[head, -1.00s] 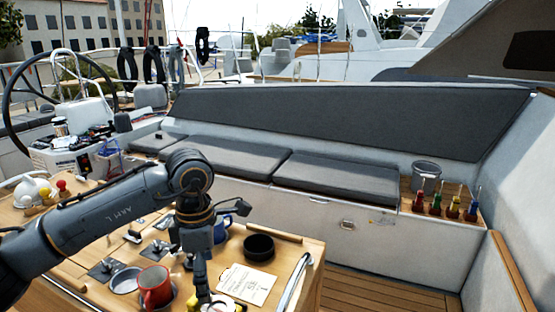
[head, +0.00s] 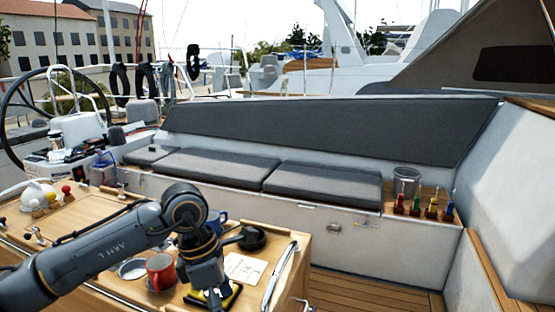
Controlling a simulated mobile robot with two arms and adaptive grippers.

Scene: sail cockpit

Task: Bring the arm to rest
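My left arm (head: 110,245) reaches in from the left over the wooden table, its elbow joint high and its last part pointing down. My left gripper (head: 213,299) is low over the front of the table, near the bottom edge of the picture. A yellow and black item (head: 232,293) lies right beside and partly behind it. The fingers are small and dark, so I cannot tell whether they are open, or whether they touch that item. My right gripper is not in view.
The table (head: 293,243) also carries a red mug (head: 160,271), a blue mug (head: 217,221), a black bowl (head: 253,238) and a white paper (head: 243,267). Bench cushions (head: 325,184) lie behind. A metal pot (head: 407,180) and colored-handled tools stand right. Deck boards at lower right are clear.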

